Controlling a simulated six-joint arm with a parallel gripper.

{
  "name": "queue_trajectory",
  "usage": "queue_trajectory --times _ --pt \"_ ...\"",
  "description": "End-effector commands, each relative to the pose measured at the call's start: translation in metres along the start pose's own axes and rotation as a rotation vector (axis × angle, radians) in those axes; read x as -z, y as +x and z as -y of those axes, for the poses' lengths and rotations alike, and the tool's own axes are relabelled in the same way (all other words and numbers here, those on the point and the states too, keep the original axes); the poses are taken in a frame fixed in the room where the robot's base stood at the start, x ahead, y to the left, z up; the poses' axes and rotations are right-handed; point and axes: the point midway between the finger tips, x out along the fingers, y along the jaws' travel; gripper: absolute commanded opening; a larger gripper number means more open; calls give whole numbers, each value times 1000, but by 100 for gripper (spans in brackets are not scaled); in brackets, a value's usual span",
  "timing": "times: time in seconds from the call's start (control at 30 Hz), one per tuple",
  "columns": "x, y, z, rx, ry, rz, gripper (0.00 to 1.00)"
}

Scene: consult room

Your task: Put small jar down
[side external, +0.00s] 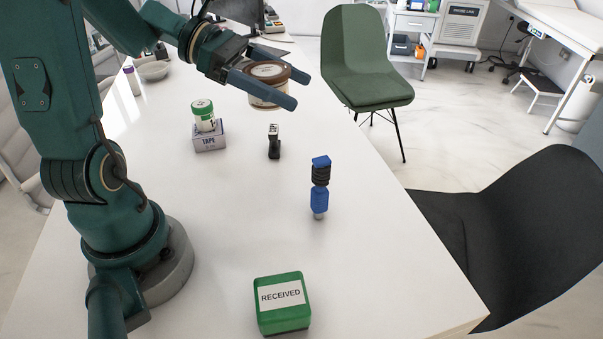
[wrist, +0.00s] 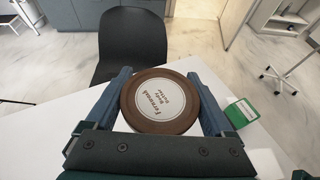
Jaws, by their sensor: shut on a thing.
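The small jar (side external: 264,90) has a brown lid and a pale label. My gripper (side external: 271,89) is shut on it, one finger on each side, and holds it in the air above the white table (side external: 235,265). In the wrist view the jar's round lid (wrist: 160,101) faces the camera, with a white label bearing brown print. The fingers (wrist: 158,98) flank the lid left and right. The jar's lower part is partly hidden by the near finger in the side view.
A green box marked RECEIVED (side external: 282,304) stands at the table's front. A blue-and-black upright item (side external: 319,188), a small black stamp-like item (side external: 274,142) and a green-lidded jar (side external: 203,115) on a TAPE box (side external: 209,139) stand on the table. Clear table lies between them.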

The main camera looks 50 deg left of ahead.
Motion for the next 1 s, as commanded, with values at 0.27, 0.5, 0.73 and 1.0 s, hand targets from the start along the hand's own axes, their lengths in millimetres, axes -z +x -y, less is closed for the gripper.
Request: queue_trajectory --times 0.27,0.5,0.73,1.0 --pt "-13 -3 -11 66 30 0 23" --pt "-23 31 -17 317 129 0 23" --pt "-19 89 1 610 247 -1 23" --pt "5 164 59 951 389 -2 23"
